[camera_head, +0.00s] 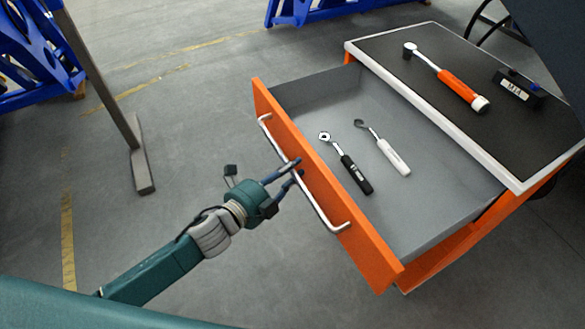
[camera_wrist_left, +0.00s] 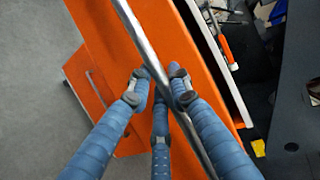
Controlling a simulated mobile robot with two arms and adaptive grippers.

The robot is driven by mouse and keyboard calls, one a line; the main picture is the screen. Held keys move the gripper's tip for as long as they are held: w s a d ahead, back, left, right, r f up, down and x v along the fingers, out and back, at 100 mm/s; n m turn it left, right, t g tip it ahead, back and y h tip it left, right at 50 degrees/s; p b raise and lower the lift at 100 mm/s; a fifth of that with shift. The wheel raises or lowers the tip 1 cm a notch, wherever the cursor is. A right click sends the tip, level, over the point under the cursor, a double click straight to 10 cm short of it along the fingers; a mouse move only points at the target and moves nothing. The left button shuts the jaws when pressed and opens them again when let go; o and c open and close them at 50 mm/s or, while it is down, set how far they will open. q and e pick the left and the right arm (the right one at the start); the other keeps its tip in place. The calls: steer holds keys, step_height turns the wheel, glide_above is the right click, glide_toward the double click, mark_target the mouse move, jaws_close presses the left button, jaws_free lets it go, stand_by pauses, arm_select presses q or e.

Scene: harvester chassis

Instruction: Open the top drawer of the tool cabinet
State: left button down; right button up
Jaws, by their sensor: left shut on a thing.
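The tool cabinet (camera_head: 549,182) is orange with a dark top and a white rim. Its top drawer (camera_head: 329,198) stands pulled out, with a grey inside in plain view. A metal bar handle (camera_head: 327,215) runs along the orange drawer front. My left gripper (camera_head: 296,168) is at the middle of this handle, its fingers shut around the bar. In the left wrist view the fingers (camera_wrist_left: 158,85) lie on both sides of the handle (camera_wrist_left: 142,44). My right gripper is not in view.
A black-handled ratchet (camera_head: 355,173) and a white-handled wrench (camera_head: 393,157) lie in the drawer. A metal post (camera_head: 140,165) stands left; floor between is clear.

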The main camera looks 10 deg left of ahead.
arm_select(q)
steer(key=shift+f, duration=0.1)
steer(key=c, duration=1.6)
jaws_free()
steer(key=shift+o, duration=0.2)
steer(key=v, duration=1.2)
steer(key=shift+w, duration=0.1)
